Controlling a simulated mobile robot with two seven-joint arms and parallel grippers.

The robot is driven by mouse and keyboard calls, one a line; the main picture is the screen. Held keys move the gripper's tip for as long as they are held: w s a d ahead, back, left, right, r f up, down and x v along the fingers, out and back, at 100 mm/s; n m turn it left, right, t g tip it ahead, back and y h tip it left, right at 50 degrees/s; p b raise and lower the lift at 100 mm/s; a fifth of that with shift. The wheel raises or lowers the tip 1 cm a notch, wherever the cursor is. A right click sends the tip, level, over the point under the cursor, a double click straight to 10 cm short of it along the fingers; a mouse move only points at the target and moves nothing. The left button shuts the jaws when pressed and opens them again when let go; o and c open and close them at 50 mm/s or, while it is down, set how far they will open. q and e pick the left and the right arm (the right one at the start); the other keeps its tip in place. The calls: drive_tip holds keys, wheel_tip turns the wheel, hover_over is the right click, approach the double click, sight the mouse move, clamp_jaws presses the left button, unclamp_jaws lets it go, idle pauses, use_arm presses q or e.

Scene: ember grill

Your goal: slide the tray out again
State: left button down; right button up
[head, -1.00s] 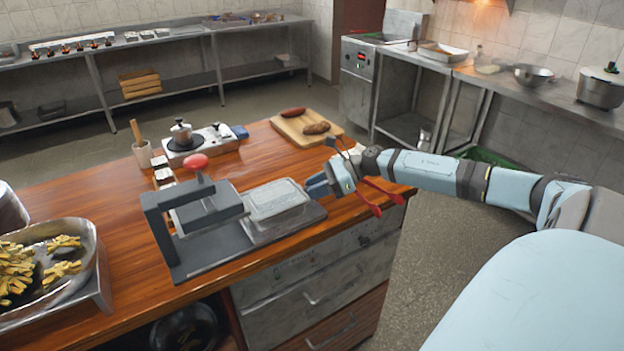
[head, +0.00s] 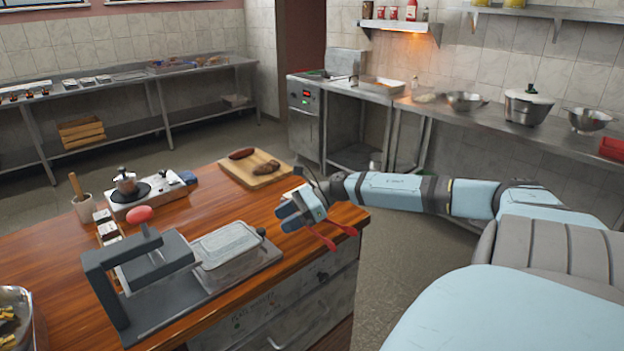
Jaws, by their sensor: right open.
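A shallow silver tray (head: 228,247) with a pale top lies on the dark grey base (head: 268,250) of a press-like machine, on the wooden counter. Its left end is close beside the machine's grey frame (head: 120,272); I cannot tell whether part of it is under the frame. A dark round knob (head: 262,232) shows at the tray's right end. My right gripper (head: 284,220) is open and empty, just right of the knob and apart from it. My left gripper is not in view.
A red knob (head: 139,215) tops the machine. A bowl of fries (head: 12,318) is at the lower left. The counter's right edge lies below my right arm.

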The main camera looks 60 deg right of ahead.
drive_tip(key=p+v, duration=0.1)
drive_tip(key=v, duration=0.7)
drive_tip(key=shift+d+r, duration=0.15)
drive_tip(key=shift+s, duration=0.1)
idle(0.4)
